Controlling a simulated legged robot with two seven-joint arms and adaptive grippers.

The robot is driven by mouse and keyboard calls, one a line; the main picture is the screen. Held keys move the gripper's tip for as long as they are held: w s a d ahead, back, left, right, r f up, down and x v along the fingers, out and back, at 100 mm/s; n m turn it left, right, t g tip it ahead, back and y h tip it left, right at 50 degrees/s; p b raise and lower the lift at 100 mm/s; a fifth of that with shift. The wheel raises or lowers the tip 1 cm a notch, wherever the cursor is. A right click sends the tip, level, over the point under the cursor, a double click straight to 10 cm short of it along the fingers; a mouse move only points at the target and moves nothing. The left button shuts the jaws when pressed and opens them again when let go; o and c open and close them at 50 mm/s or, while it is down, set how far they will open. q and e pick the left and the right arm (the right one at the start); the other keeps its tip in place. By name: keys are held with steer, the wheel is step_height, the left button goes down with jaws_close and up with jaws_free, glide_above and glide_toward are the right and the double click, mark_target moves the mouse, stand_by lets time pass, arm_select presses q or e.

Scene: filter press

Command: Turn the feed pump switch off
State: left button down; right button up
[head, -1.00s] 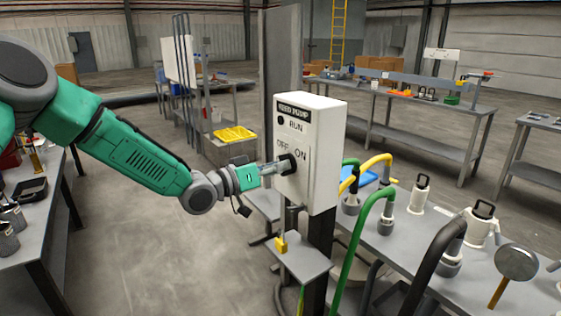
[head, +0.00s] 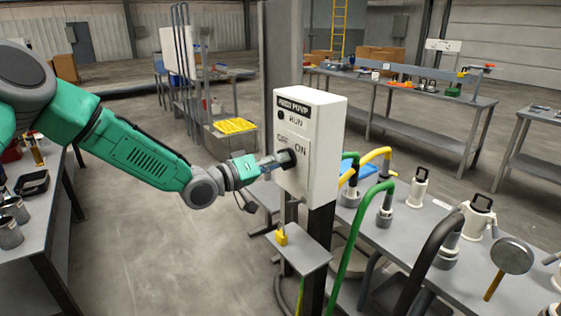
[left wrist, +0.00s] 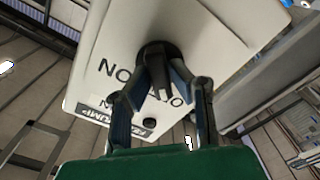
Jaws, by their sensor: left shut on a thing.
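The feed pump switch box (head: 322,150) is a white upright box on a dark post, marked FEED PUMP, RUN, OFF and ON. Its black switch knob (head: 289,157) is on the front face, below the lettering. My left gripper (head: 274,162) reaches it from the left and is shut on the knob. In the left wrist view, the fingers (left wrist: 160,88) sit on both sides of the knob's dark handle (left wrist: 159,72), against the white box (left wrist: 205,30). The fingers partly cover the lettering. The round RUN lamp (head: 281,114) looks dark. My right gripper is not in view.
A small grey shelf (head: 305,257) with a yellow padlock-like item (head: 281,236) is below the box. A grey bench (head: 405,222) with green, yellow and black hoses stands to the right. Another bench (head: 25,225) is at the left. Floor between is clear.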

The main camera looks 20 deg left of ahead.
arm_select(q)
steer(key=shift+s+f, duration=0.15)
steer(key=shift+f, duration=0.35)
steer(key=c, duration=1.5)
jaws_free()
steer(key=shift+a+r, duration=0.15)
steer(key=shift+a, duration=0.05)
steer(key=shift+a+r, duration=0.1)
steer(key=v, duration=1.1)
steer(key=shift+s+a, duration=0.25)
steer(key=shift+a, duration=0.05)
steer(key=shift+f, duration=0.2)
